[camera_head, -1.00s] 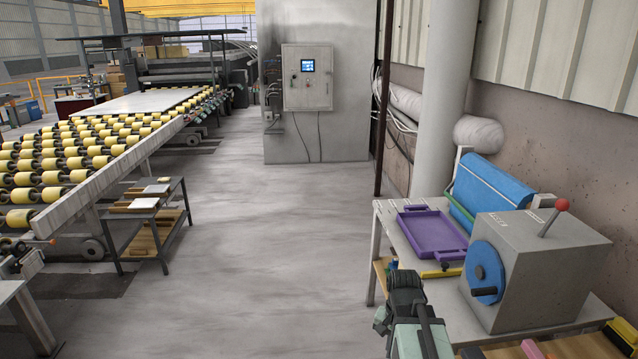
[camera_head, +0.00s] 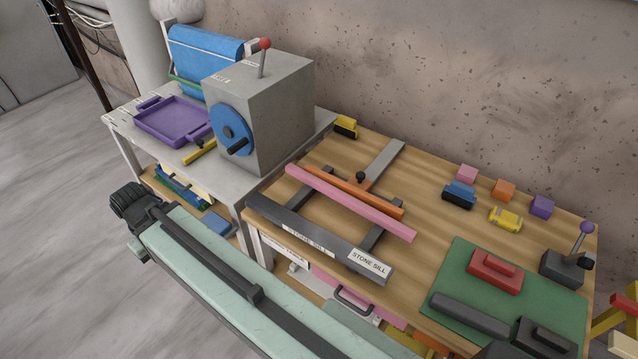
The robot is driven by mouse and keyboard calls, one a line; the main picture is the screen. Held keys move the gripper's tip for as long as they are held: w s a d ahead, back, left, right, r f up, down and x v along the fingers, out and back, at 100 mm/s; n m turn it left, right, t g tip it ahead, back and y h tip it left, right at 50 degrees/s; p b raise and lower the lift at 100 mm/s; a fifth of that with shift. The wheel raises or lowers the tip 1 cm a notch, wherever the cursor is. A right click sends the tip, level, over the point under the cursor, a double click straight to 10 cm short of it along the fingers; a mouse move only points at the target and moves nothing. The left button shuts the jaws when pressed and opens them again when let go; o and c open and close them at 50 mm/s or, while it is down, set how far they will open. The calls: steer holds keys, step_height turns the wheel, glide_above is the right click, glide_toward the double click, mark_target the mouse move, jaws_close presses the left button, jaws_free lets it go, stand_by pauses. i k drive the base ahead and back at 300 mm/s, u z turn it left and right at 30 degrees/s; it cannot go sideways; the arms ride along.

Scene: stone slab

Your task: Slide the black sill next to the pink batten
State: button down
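The black sill (camera_head: 290,230) is a long dark bar with white "STONE SILL" labels. It lies along the near edge of the wooden bench top, slanting down to the right. The pink batten (camera_head: 350,203) is a long thin bar farther back, roughly parallel to the sill. A gap of bench top and parts of a dark frame lie between them. An orange bar (camera_head: 340,186) lies close behind the batten. My pale green arm crosses the lower left, in front of the bench and apart from the sill. I cannot make out any gripper fingers.
A grey box with a blue wheel (camera_head: 265,115) and a purple tray (camera_head: 170,122) stand on the left table. A green mat (camera_head: 450,285) with a red block (camera_head: 494,270) and dark pieces lies right. Small blocks and toy vehicles sit at the back right.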

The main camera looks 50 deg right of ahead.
mark_target(380, 271)
steer(key=z, duration=0.95)
steer(key=k, duration=1.3)
steer(key=u, duration=0.65)
steer(key=i, duration=1.15)
steer(key=u, duration=0.35)
